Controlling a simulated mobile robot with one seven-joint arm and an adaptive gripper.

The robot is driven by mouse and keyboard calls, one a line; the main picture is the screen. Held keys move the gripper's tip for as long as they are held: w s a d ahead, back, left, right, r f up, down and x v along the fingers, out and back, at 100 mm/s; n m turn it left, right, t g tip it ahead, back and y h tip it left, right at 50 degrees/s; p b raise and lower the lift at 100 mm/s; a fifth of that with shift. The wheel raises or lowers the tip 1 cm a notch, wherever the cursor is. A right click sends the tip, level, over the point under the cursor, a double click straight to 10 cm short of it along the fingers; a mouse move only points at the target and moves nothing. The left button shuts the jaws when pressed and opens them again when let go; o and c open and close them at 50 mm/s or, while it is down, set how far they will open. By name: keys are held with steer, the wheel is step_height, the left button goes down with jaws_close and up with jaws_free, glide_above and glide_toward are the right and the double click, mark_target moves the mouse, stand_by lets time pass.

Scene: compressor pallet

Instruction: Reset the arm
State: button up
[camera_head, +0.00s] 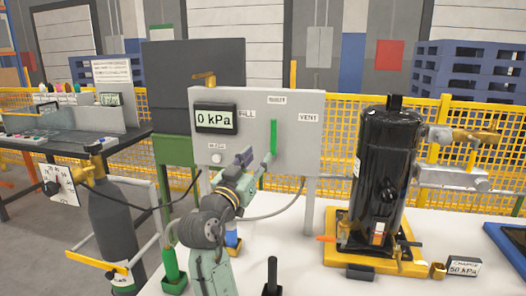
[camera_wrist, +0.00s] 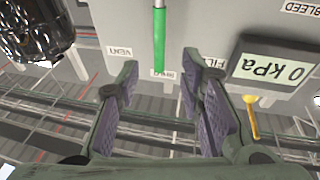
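My gripper (camera_head: 245,157) is raised in front of the grey control panel (camera_head: 305,107), at the end of my arm, which reaches up from the bottom of the head view. In the wrist view my gripper (camera_wrist: 158,80) has its two fingers spread apart with nothing between them. The panel shows upside down there, and its green lever (camera_wrist: 160,40) points into the picture just beyond the fingertips. In the head view the green lever (camera_head: 273,138) stands upright close to the right of the gripper. I cannot tell whether they touch.
The panel display (camera_head: 215,118) reads 0 kPa. A black compressor (camera_head: 382,180) stands on a yellow base (camera_head: 345,257) to the right. A dark gas cylinder (camera_head: 113,215) stands at left. A hose (camera_head: 285,208) hangs near my arm.

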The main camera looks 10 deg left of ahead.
steer(key=shift+s+f, duration=0.1)
steer(key=shift+s, duration=0.2)
